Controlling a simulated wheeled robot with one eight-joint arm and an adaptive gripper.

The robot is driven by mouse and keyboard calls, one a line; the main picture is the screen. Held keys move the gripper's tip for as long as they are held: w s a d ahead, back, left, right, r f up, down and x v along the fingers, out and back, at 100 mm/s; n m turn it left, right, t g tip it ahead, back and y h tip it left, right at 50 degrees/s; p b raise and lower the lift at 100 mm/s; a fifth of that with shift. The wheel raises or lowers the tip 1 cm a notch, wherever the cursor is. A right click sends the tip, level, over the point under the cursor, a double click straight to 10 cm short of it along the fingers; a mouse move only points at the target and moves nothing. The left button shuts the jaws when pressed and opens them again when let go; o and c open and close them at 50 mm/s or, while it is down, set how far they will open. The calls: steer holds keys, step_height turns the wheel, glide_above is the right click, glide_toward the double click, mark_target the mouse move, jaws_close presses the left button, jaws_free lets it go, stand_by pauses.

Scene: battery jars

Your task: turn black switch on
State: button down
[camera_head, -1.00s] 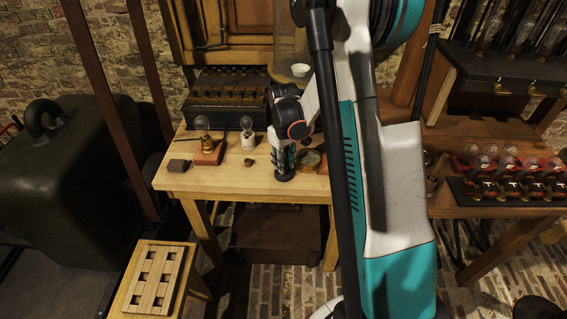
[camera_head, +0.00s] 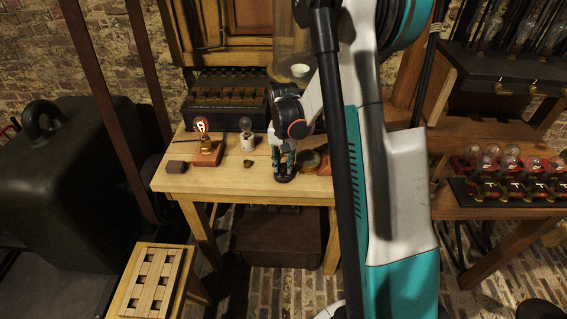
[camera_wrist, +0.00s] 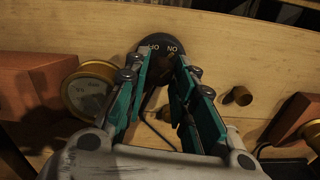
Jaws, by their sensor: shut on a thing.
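The black switch (camera_wrist: 163,44) is a round dial with OFF and ON lettering in the wrist view. A small light mark on it lies near the ON lettering. In the head view its dark base (camera_head: 284,179) shows at the table's front edge. My gripper (camera_wrist: 165,64) is over the dial with its teal-sided fingers shut on the switch's knob, which they mostly hide. In the head view my gripper (camera_head: 285,162) points down onto the switch. A bulb (camera_head: 201,126) on a red-brown block glows reddish.
A black multi-cell rack (camera_head: 225,112) stands behind.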

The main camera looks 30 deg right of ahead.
mark_target(283, 165)
steer(key=shift+m, duration=0.6)
steer(key=c, duration=1.3)
jaws_free()
steer(key=shift+c, duration=0.2)
steer(key=shift+r, duration=0.1)
step_height(283, 165, up, 12)
